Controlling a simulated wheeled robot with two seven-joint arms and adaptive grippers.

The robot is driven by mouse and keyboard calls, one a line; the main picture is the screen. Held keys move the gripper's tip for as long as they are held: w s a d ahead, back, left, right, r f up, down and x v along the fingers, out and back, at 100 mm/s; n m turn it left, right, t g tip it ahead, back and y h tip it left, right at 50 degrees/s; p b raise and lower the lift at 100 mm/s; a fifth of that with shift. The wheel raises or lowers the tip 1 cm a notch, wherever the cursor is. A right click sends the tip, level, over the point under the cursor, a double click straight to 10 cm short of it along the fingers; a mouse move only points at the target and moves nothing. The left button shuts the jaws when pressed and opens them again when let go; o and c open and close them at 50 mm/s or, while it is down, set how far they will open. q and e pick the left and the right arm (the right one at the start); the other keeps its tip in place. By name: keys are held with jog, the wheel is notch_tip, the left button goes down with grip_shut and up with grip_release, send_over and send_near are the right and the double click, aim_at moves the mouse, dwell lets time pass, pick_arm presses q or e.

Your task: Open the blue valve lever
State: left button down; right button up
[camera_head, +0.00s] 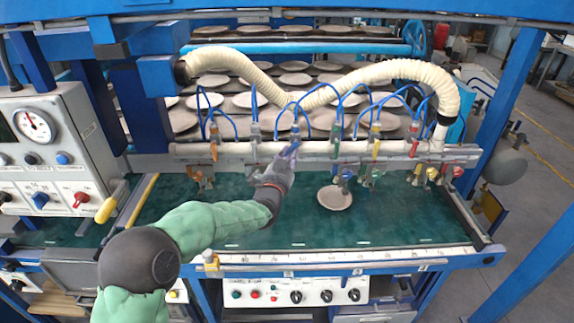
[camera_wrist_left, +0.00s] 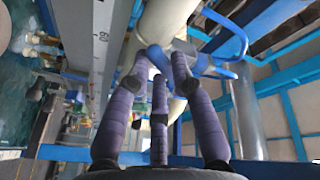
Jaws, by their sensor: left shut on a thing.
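My left gripper (camera_head: 288,151) reaches up over the green bed to the white pipe with the row of small valves. Its purple fingers (camera_wrist_left: 160,95) are closed around the blue valve lever (camera_wrist_left: 158,58) just below the pipe in the left wrist view. The fingers cover most of the lever, so its exact angle cannot be told. In the head view the lever is largely hidden by the gripper. My right gripper is not in view.
Valves with red (camera_head: 413,147), yellow (camera_head: 375,132) and green (camera_head: 336,132) parts line the pipe (camera_head: 235,149). Blue hoses rise above it. A round plate (camera_head: 334,197) lies on the green bed (camera_head: 300,232) right of my arm. A gauge panel (camera_head: 55,135) stands left.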

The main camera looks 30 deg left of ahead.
pick_arm(q)
jog(key=shift+w+d+f+n+t+y+b, duration=0.2)
jog(key=shift+d+n+y+b, duration=0.25)
jog(key=shift+n+b, duration=1.2)
jog(key=shift+w+d+f+n+t+y+b, duration=0.1)
jog(key=shift+w+d+n+t+y+b, duration=0.3)
jog(key=shift+n+b, duration=1.25)
jog(key=shift+d+f+n+y+b, duration=0.2)
jog(key=shift+n+y+b, duration=0.45)
jog(key=shift+n+b, duration=1)
jog(key=shift+r+m+b, duration=0.1)
jog(key=shift+m+b, duration=0.25)
jog(key=shift+b, duration=0.1)
jog(key=c, duration=1.1)
grip_release()
jog(key=v, duration=1.2)
